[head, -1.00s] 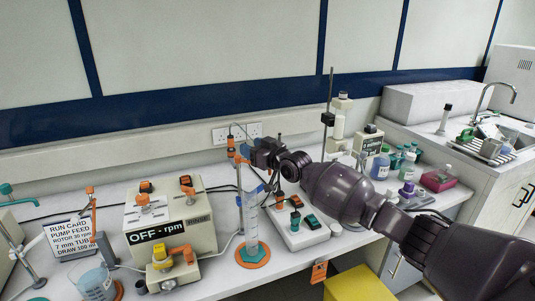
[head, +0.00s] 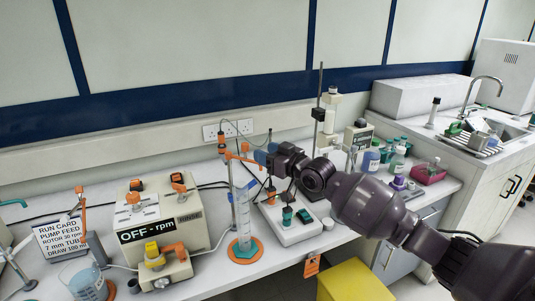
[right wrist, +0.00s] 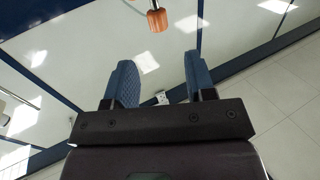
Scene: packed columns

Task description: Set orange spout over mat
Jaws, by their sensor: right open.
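An orange spout arm (head: 238,157) sits high on a slim orange-jointed stand, with thin tubing looping above it. Below it, a tall clear measuring cylinder (head: 241,210) stands on a round orange mat (head: 259,253). My right gripper (head: 262,157) is open, with blue fingers pointing left toward the spout arm, close to its right end. I cannot tell in the head view whether they touch. The right wrist view shows the open fingers (right wrist: 155,82) with nothing between them and an orange knob (right wrist: 157,20) ahead of them. My left gripper is not in view.
A pump box (head: 160,215) marked OFF-rpm, a run card (head: 60,238) and a beaker (head: 88,283) stand at left. A white switch unit (head: 295,226) lies under my right arm. Bottles (head: 371,160) crowd the right. A yellow bin (head: 352,284) stands below the bench.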

